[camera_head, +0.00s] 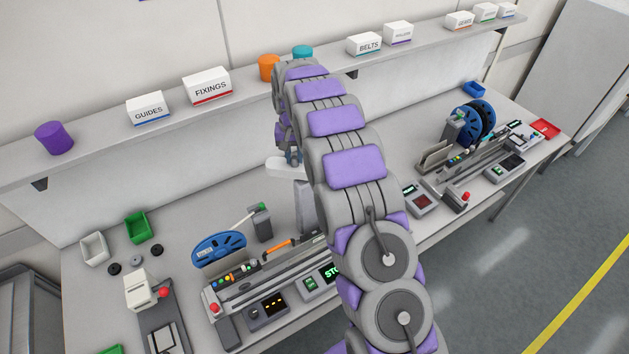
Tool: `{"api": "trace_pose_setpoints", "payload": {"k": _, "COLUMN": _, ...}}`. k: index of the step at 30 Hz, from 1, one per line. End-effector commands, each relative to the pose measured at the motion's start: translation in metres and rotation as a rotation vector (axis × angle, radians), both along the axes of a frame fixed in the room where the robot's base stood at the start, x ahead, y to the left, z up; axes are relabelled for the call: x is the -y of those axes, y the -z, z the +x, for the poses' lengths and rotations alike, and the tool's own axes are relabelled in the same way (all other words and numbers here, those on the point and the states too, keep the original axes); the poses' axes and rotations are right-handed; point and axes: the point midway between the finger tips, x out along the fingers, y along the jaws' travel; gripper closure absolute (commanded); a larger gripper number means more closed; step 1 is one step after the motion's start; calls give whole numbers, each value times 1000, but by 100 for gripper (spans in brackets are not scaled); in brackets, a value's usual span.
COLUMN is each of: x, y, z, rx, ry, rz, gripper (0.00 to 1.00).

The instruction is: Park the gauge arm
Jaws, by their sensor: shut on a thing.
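My arm rises through the middle of the picture and bends down behind itself. My gripper (305,212) is partly hidden behind the arm; a grey finger shows above the near trolley feeder (236,298). An orange bar (278,246), seemingly the gauge arm, lies along the top of that feeder. Its right end meets the gripper's lower end, and the gripper appears shut on it. The exact contact is hidden. A dark post (262,222) with a thin pale bar stands behind, beside a blue reel (218,249).
A second feeder (474,160) with blue reels stands at the right of the bench. A shelf with labelled boxes such as FIXINGS (207,86) runs along the back. Green (137,227) and white (94,248) bins stand at left. A small press (141,290) stands at front left.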

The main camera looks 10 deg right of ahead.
Motion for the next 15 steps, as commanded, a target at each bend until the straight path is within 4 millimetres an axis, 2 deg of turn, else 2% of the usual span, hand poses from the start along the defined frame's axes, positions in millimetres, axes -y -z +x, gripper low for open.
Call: {"api": "trace_pose_setpoints", "payload": {"k": 15, "x": 9, "y": 1, "z": 14, "rx": 1, "ry": 2, "rz": 0, "gripper": 89}}
